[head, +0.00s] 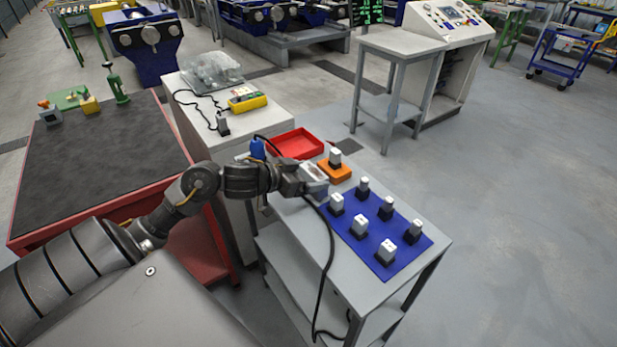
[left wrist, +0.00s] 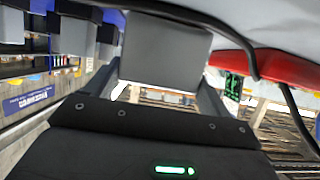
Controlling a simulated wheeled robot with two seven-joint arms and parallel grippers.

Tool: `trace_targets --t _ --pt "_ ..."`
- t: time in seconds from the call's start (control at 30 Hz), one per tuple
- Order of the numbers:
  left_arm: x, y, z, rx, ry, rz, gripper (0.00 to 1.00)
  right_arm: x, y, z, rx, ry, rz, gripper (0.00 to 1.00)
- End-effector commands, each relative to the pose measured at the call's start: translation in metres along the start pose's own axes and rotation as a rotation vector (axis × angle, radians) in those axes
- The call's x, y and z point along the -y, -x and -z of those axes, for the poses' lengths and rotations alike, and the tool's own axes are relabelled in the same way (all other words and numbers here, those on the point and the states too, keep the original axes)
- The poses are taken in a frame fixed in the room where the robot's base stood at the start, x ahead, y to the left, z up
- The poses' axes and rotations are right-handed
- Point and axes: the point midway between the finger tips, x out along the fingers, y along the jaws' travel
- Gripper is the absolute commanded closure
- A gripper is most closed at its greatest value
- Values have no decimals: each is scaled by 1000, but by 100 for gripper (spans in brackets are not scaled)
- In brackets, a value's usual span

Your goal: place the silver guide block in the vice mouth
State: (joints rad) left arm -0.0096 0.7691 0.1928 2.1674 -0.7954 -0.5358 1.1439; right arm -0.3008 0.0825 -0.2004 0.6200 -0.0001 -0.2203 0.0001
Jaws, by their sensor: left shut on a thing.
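My left gripper (head: 316,183) is shut over the grey side table, between the red tray and the blue mat. In the left wrist view a plain grey block (left wrist: 165,50) sits between its two dark fingers; I take it for the silver guide block. In the head view a pale, shiny top (head: 314,171) shows at the fingers, and the rest is hidden. On the red-framed bench at the left stands a green fixture (head: 70,98) with a yellow block; I cannot tell whether it is the vice. No open vice mouth shows clearly. My right gripper is not in view.
The blue mat (head: 412,243) holds several silver-topped pieces on dark bases. An orange block (head: 335,171) carries another piece close to my gripper. The red tray (head: 296,143) lies behind. The dark bench top (head: 95,165) is mostly clear.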

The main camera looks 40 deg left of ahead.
Motion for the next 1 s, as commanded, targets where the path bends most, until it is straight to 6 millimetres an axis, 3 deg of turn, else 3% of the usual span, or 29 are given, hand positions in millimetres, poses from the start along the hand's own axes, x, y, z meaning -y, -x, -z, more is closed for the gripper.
trace_targets --t 0.43,0.47,0.57,0.87,1.0 --pt "0 -2 -4 -4 -2 0 62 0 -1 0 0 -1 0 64" --pt "0 -2 -5 0 -2 0 16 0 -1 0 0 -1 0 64" --pt "0 -2 -5 0 -2 0 3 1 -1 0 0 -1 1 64" --pt "0 -1 -2 -1 -3 0 0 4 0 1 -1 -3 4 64" --pt "1 15 -3 1 -4 1 0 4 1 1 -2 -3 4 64"
